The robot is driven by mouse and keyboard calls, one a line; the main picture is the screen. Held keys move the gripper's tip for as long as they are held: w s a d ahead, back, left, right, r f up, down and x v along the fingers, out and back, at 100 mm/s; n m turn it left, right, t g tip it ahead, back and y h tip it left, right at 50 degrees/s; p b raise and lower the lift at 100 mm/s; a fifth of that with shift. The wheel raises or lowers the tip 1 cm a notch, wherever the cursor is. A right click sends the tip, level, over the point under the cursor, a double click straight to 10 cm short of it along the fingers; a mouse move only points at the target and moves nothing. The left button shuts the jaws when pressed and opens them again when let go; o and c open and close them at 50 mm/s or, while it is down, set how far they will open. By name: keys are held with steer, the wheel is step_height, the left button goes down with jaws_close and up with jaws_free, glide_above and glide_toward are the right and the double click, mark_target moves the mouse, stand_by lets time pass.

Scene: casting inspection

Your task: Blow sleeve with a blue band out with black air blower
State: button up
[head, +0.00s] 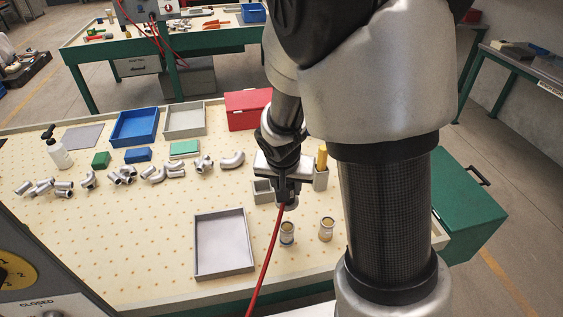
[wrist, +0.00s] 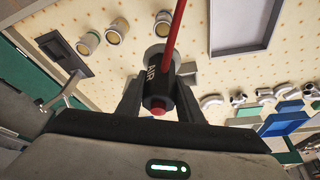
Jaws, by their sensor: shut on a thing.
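My gripper (head: 285,187) is shut on the black air blower, above the perforated table. In the wrist view my gripper's fingers (wrist: 157,88) flank the blower's dark body (wrist: 158,92), which has a red button and a red hose. A round grey-rimmed shape behind the blower is partly hidden.
An empty grey tray (head: 224,245) lies left of the sleeves. Several pipe fittings (head: 150,174) lie in a row farther left. Blue (head: 134,127) and grey (head: 184,119) bins and a red box (head: 246,108) stand behind. The red hose (head: 264,265) crosses the table's front.

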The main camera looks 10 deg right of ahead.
mark_target(287, 203)
steer(key=shift+s, duration=0.35)
steer(key=shift+f+b, duration=0.2)
steer(key=shift+b, duration=0.3)
step_height(287, 203, down, 5)
steer(key=b, duration=0.5)
steer(key=shift+f+b, duration=0.2)
steer(key=shift+b, duration=0.15)
steer(key=shift+f+b, duration=1.55)
steer(key=shift+b, duration=0.05)
stand_by(0.5)
steer(key=shift+s+f+b, duration=0.15)
steer(key=shift+f+b, duration=0.25)
steer(key=shift+b, duration=0.2)
stand_by(2.5)
steer(key=shift+r, duration=0.1)
steer(key=shift+r+p, duration=2.75)
steer(key=shift+r, duration=1.25)
